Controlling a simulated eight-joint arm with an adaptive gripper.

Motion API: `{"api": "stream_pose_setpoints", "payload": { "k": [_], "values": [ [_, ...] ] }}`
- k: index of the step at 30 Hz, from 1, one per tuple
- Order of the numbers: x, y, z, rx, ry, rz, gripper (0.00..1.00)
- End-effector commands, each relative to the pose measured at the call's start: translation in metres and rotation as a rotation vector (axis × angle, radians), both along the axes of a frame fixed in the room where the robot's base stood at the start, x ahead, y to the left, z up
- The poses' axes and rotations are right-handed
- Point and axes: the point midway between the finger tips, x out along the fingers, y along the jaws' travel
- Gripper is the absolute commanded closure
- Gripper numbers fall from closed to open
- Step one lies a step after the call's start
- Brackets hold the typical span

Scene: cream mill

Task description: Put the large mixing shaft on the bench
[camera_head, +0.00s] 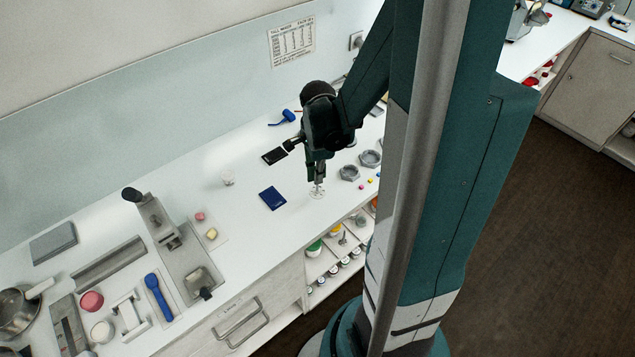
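My gripper (318,180) points down over the middle of the bench (235,205). A small pale piece with a round, spoked-looking foot (317,192) is directly below the fingertips, at or just above the bench top. It looks like the large mixing shaft, but its upper part is hidden by the fingers. The fingers look close together around its top; I cannot tell whether they grip it. A smaller grey shaft-like piece (343,239) stands on the open shelf under the bench.
A dark blue booklet (272,198) lies left of my gripper, and a black slab (274,156) lies behind it. A clear cup (228,178) stands farther left. The bench between cup and booklet is clear.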

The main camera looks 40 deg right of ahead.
Motion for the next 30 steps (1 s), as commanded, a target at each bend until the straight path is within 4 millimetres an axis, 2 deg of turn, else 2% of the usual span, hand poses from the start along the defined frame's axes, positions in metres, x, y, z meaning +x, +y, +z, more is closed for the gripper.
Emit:
{"api": "stream_pose_setpoints", "payload": {
  "k": [12,30],
  "values": [
    [0.0,0.0,-0.032,0.0,0.0,0.0,1.0],
    [0.0,0.0,-0.039,0.0,0.0,0.0,1.0]
  ]
}}
